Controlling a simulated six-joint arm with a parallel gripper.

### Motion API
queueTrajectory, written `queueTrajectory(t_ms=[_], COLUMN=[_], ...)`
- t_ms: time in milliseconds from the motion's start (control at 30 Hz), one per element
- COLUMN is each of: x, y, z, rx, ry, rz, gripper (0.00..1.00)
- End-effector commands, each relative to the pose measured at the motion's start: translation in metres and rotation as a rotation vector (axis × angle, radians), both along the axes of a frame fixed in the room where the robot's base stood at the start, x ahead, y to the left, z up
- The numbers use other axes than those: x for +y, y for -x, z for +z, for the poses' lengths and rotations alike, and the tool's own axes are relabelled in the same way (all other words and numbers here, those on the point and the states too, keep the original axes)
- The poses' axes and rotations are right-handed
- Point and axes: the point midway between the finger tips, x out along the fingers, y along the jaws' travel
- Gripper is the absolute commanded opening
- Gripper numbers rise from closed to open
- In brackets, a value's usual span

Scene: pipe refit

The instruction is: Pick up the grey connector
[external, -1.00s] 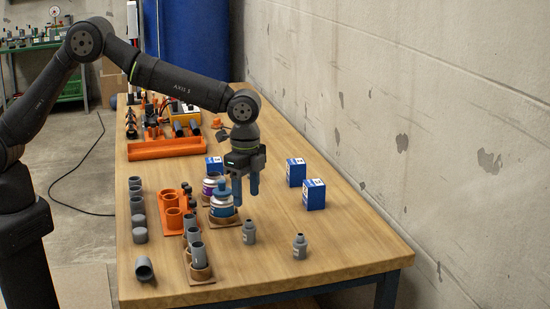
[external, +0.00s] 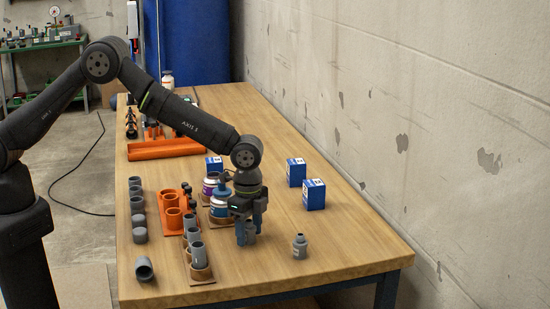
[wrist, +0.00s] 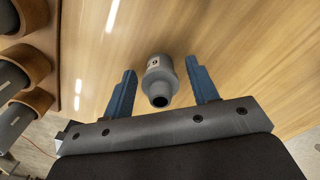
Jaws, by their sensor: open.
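A grey connector (wrist: 159,79) with a narrow neck and a small label stands on the wooden table. In the wrist view it lies between my gripper's two blue fingers (wrist: 163,92), with a visible gap on each side. In the external view my gripper (external: 248,238) points down over this connector (external: 249,231), which the fingers partly hide. The fingers are open and hold nothing. A second, similar grey connector (external: 299,246) stands upright to the right, clear of my gripper.
Wooden holders with grey pipe pieces (external: 200,275) stand just left of my gripper. Blue boxes (external: 314,195) stand at the back right. The table's front right is clear.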

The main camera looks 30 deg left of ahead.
Motion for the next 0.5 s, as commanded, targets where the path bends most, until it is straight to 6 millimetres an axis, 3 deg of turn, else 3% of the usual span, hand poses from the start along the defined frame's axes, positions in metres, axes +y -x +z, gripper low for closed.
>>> queueTrajectory(t_ms=[100, 300, 500], x=[0.0000, 0.0000, -0.0001], y=[-0.0001, -0.0001, -0.0001], z=[0.0004, 0.0006, 0.0007], rx=[0.000, 0.000, 0.000], ry=[0.000, 0.000, 0.000], rz=[0.000, 0.000, 0.000], gripper=[0.50, 0.10, 0.09])
